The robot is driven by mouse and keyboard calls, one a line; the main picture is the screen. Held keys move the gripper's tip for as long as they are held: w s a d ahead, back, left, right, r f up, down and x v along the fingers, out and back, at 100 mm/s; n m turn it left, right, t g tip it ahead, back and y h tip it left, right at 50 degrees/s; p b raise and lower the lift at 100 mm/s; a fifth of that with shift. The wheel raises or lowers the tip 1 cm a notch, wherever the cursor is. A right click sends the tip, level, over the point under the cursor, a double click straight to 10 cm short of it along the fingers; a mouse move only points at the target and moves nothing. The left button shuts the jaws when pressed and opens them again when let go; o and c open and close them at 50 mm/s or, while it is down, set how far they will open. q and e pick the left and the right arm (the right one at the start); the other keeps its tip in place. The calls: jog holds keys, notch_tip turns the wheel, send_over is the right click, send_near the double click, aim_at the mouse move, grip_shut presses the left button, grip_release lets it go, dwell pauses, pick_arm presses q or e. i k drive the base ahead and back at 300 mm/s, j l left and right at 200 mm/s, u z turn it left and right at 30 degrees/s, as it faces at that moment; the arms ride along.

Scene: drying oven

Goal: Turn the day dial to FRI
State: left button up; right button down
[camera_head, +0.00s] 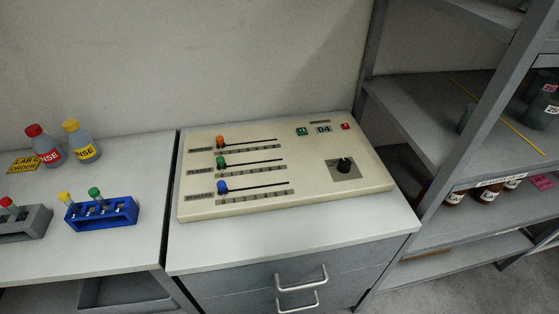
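A black rotary dial (344,165) sits on a dark square plate at the right part of a cream control panel (250,204). The markings around the dial are too small to read, so I cannot tell which setting it points at. Nothing touches the dial. The panel lies on a grey cabinet top, against the wall. Neither of my grippers shows in the head view.
The panel also has orange (220,142), green (221,162) and blue (222,186) slider knobs at their left ends, and a small display (323,129). Left are a blue tube rack (112,217), a grey rack (35,225) and two bottles. Shelving (440,105) stands right.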

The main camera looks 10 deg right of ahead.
aim_at(344, 165)
jog(key=l+z, duration=0.15)
jog(key=z, duration=0.25)
jog(key=k+l+z, duration=0.1)
jog(key=z, duration=0.35)
jog(key=l+z, duration=0.25)
jog(key=z, duration=0.15)
